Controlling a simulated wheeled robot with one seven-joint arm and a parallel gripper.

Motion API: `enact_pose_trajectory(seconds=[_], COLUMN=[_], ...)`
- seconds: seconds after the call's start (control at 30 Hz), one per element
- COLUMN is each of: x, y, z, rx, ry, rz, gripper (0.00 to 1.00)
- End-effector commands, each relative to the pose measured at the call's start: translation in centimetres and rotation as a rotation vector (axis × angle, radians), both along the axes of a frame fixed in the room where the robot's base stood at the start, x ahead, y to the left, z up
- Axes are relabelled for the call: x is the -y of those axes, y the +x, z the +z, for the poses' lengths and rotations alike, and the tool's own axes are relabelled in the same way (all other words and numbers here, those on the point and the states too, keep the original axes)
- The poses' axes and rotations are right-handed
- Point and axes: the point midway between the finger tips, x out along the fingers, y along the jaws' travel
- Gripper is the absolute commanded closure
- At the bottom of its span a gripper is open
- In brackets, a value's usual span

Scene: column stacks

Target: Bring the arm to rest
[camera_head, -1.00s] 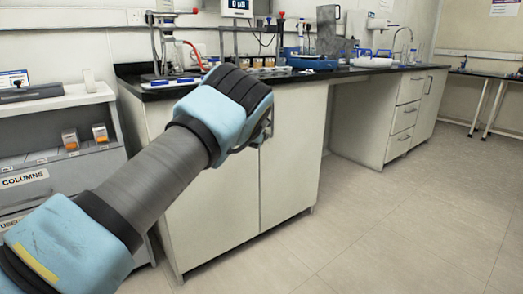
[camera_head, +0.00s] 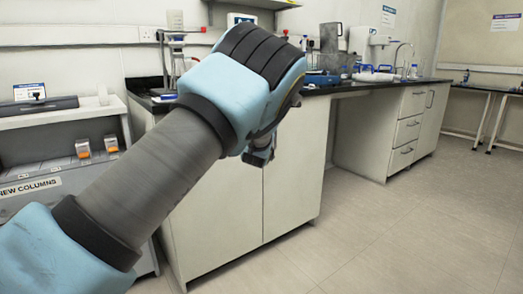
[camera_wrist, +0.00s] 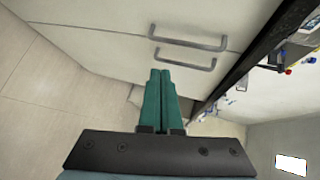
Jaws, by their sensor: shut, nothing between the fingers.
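My gripper (camera_wrist: 160,98) shows in the wrist view with its two green fingers together, shut and empty. It points along the cabinet front, apart from the two metal handles (camera_wrist: 183,50). In the head view my arm reaches up from the lower left, in front of the white cabinet (camera_head: 290,180). The fingers are mostly hidden behind my wrist there; only a dark part of the gripper (camera_head: 260,152) shows below it.
A dark benchtop (camera_head: 400,82) carries lab equipment, including a blue device (camera_head: 322,78) and a white machine (camera_head: 370,45). The floor (camera_head: 400,235) at right is clear.

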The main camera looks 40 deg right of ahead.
Motion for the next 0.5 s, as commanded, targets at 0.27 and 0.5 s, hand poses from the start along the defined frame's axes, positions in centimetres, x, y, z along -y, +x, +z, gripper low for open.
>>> enact_pose_trajectory(seconds=[0.27, 0.5], x=[-0.7, -3.4], y=[-0.9, 1.1], z=[0.4, 0.2], rx=[0.001, -0.057], ry=[0.0, -0.011], rz=[0.001, 0.059], gripper=[1.0, 1.0])
